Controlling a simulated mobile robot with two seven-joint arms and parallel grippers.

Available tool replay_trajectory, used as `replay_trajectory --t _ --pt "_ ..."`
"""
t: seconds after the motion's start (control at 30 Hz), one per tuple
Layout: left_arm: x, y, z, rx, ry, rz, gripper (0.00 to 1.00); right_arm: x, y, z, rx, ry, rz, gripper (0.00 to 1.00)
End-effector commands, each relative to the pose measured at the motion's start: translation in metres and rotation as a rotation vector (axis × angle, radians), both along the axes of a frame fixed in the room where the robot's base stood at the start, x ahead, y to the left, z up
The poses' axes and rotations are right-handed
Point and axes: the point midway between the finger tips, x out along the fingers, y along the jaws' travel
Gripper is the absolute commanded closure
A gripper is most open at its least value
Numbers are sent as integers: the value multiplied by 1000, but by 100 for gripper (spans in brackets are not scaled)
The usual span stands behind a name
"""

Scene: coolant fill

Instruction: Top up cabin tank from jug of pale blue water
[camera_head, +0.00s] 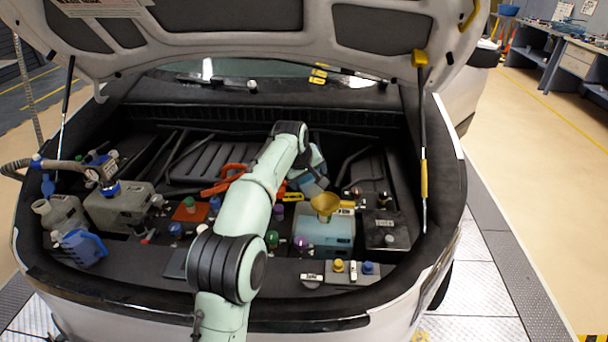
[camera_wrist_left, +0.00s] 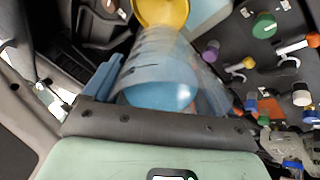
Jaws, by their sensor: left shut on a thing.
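My left gripper (camera_head: 313,162) is over the engine bay, partly hidden behind its own arm. It is shut on a clear jug (camera_head: 311,184) of pale blue water. In the left wrist view the jug (camera_wrist_left: 150,62) fills the middle, with blue water (camera_wrist_left: 158,95) inside. A yellow funnel (camera_head: 325,204) stands on a pale blue tank (camera_head: 325,232). The funnel also shows in the left wrist view (camera_wrist_left: 162,11), just beyond the jug's far end. The jug appears tilted near the funnel; I cannot tell whether water is flowing. My right gripper is not in view.
The raised hood (camera_head: 250,45) hangs over the bay, with a prop strut (camera_head: 423,150) on the right. A blue container (camera_head: 82,247) and a grey tank (camera_head: 120,207) stand at the left. Several coloured caps and an orange-red tool (camera_head: 225,180) surround the arm.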

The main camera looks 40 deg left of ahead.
Motion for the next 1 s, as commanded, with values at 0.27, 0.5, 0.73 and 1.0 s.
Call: replay_trajectory --t 0.27,0.5,0.73,1.0 --pt "11 0 3 5 -6 -15 67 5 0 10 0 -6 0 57" --pt "20 -2 3 5 -7 -30 67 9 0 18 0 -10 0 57" --pt "29 -2 4 7 -9 -41 67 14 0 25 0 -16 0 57" --pt "39 -3 4 7 -12 -57 67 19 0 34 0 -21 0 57"
